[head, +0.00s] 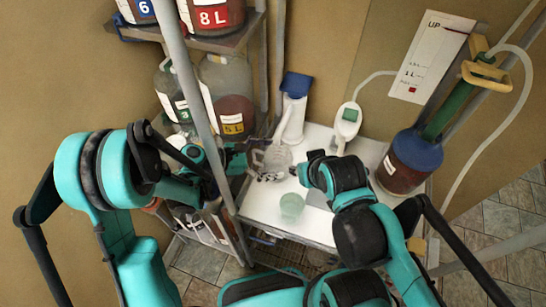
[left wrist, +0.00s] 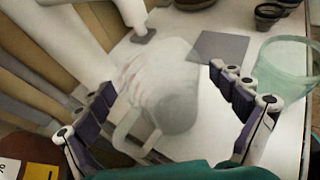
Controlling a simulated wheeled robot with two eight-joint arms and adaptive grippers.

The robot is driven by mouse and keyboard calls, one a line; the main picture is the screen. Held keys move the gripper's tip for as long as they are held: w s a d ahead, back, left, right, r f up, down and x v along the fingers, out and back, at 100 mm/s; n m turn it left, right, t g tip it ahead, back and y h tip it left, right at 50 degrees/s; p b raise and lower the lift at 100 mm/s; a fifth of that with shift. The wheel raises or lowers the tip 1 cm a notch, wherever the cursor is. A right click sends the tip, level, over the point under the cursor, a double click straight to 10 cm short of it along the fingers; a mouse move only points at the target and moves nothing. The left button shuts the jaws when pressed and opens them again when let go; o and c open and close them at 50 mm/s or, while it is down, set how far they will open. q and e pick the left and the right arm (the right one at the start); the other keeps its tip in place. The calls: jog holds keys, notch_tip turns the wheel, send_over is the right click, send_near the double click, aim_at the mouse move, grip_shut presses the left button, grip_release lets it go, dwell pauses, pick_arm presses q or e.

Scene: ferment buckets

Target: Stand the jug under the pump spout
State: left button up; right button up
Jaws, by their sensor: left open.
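The clear, pale jug (head: 277,156) is on the white worktop near its left back edge. In the left wrist view the jug (left wrist: 172,88) lies between the fingers, with its handle towards me at lower left. My left gripper (head: 250,158) is open around the jug, its dark-padded fingers (left wrist: 168,112) apart; I see no firm grip. A white stand with a blue top (head: 294,108) rises just behind the jug; I cannot tell whether it is the pump. My right gripper (head: 302,172) is right of the jug; its finger opening is unclear.
A pale green cup (head: 292,206) stands in front. A grey square (left wrist: 222,45) lies flat on the worktop. A shelf upright (head: 195,95) passes close by my left arm.

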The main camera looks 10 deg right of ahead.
pick_arm(q)
jog(key=shift+a+r, duration=0.1)
jog(key=shift+r, duration=0.15)
jog(key=p+v, duration=0.1)
jog(key=v, duration=1)
jog(key=shift+a, duration=0.4)
jog(key=shift+r, duration=0.1)
